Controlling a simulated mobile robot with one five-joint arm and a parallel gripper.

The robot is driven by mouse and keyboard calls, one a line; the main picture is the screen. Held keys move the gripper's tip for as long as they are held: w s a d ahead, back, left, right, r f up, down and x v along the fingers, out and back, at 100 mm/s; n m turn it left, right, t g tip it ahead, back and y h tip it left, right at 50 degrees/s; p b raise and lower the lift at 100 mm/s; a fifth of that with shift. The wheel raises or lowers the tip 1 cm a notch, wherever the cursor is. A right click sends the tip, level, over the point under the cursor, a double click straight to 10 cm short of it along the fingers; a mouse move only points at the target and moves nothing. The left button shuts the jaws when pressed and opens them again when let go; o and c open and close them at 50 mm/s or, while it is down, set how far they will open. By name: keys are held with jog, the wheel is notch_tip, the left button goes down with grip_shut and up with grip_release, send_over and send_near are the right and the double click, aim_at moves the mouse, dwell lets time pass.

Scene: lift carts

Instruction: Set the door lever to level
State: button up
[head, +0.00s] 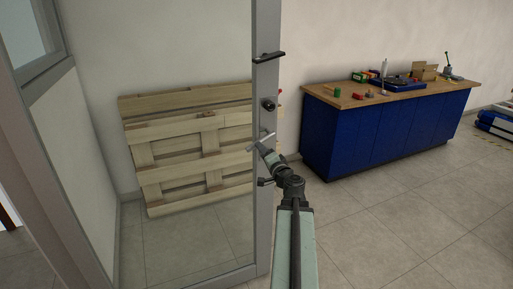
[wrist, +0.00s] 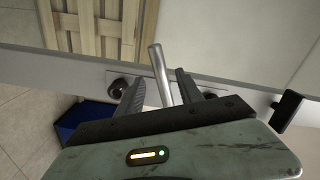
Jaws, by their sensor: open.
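The door lever (wrist: 156,62) is a silver bar on the door's grey upright. In the wrist view it stands between the two fingers of my gripper (wrist: 159,78), with its free end reaching past the fingertips. The lever slants and does not look square to the upright. In the head view the lever (head: 260,138) is small, and its left end looks lower than its right. My gripper (head: 265,147) is open around it; I cannot tell whether either finger touches it. The lever's root is partly hidden by the gripper.
The upright (head: 263,215) also bears a black handle (head: 268,56) at the top and a dark knob (head: 268,104) above the lever. Wooden pallets (head: 185,180) lean behind the door's glass. A blue workbench (head: 375,130) stands at the right. Open tiled floor (head: 390,215) lies in front.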

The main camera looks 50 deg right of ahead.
jog(key=x, duration=0.6)
jog(key=shift+w, duration=0.3)
grip_shut()
dwell(1.0)
